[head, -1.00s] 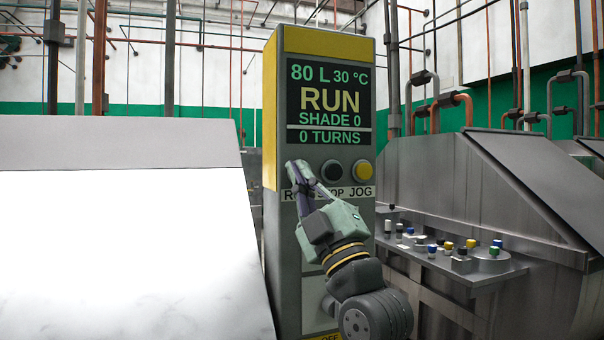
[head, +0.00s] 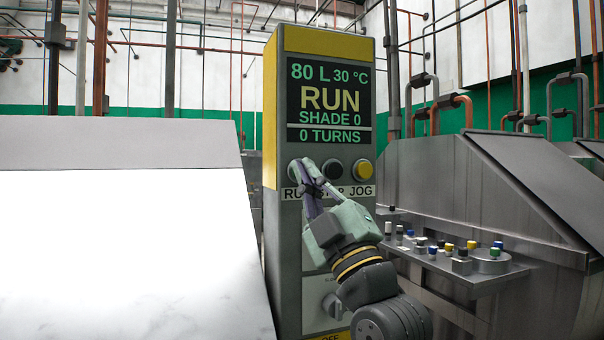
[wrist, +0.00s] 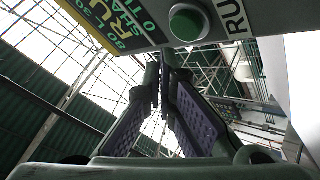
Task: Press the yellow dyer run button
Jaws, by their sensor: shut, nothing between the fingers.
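The yellow-topped dyer panel (head: 325,42) stands upright in the middle of the head view. Its row holds a run button at left, a black stop button (head: 332,169) and a yellow jog button (head: 363,169). The green run button (wrist: 188,22) shows whole at the top of the wrist view, beside its RUN label (wrist: 232,14). In the head view my gripper largely hides it. My gripper (head: 306,164) is shut and empty, its tips just in front of the run and stop area. In the wrist view the fingertips (wrist: 166,58) are below the button; contact is not visible.
The display (head: 328,100) reads RUN, SHADE 0, 0 TURNS. A large pale slanted surface (head: 120,145) fills the left. A metal machine (head: 440,175) with a shelf of small coloured-capped containers (head: 470,262) stands at right.

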